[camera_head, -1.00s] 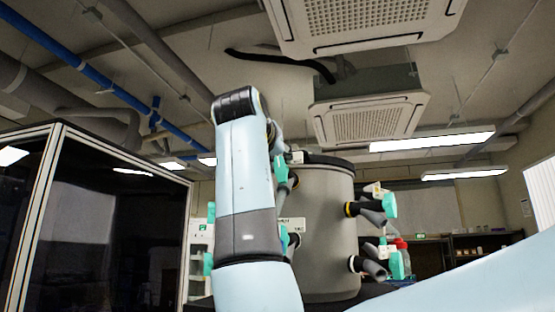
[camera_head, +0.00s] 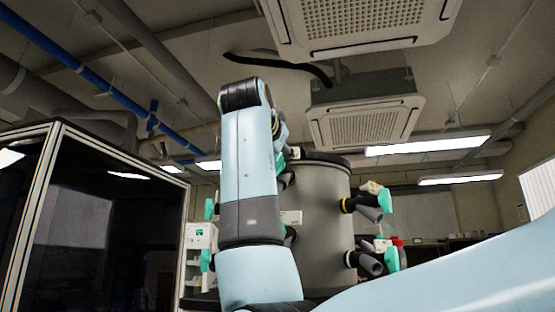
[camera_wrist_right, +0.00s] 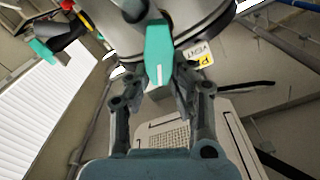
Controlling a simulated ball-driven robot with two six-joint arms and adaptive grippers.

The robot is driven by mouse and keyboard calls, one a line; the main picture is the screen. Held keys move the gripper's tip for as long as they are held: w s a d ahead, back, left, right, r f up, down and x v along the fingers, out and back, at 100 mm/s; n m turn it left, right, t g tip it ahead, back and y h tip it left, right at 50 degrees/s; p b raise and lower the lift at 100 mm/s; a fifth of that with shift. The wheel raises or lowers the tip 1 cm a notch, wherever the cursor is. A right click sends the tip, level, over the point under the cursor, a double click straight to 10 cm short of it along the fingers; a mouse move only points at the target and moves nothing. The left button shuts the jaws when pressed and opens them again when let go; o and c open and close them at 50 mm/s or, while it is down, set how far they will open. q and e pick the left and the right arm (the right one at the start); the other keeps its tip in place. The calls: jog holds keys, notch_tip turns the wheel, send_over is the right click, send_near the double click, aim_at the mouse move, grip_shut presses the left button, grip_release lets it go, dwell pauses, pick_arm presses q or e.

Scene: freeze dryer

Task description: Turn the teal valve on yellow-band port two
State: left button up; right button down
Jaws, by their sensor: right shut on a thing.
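A teal valve handle (camera_wrist_right: 158,48) stands upright in the middle of the right wrist view, on the grey drum of the freeze dryer. My right gripper (camera_wrist_right: 160,80) is shut on this handle, with a finger on each side. In the head view the handle (camera_head: 279,160) and my right gripper (camera_head: 279,131) are mostly hidden behind my arm at the drum's left side. The grey drum (camera_head: 325,225) carries more teal valves, such as the upper right one (camera_head: 387,201) and the lower right one (camera_head: 391,259). The held port's band colour is hidden. My left gripper is out of view.
A yellow-and-white label (camera_wrist_right: 196,54) is beside the held handle. Another teal handle (camera_wrist_right: 43,51) is at the upper left of the wrist view. A dark glass cabinet (camera_head: 110,220) stands left of the drum. Ceiling units (camera_head: 370,122) hang above.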

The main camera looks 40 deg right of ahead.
jog(key=shift+s+d+f+m+b, duration=0.15)
jog(key=shift+m+b, duration=0.3)
jog(key=shift+m, duration=0.6)
jog(key=shift+f+m+b, duration=0.2)
jog(key=shift+m+b, duration=0.2)
jog(key=shift+m, duration=0.7)
jog(key=shift+s+d+f+m+b, duration=0.15)
jog(key=shift+m+b, duration=0.3)
jog(key=shift+m, duration=0.6)
jog(key=c, duration=1.2)
grip_release()
jog(key=shift+a, duration=0.1)
jog(key=shift+r, duration=0.1)
jog(key=v, duration=0.7)
jog(key=shift+s+a, duration=0.15)
jog(key=shift+a, duration=0.05)
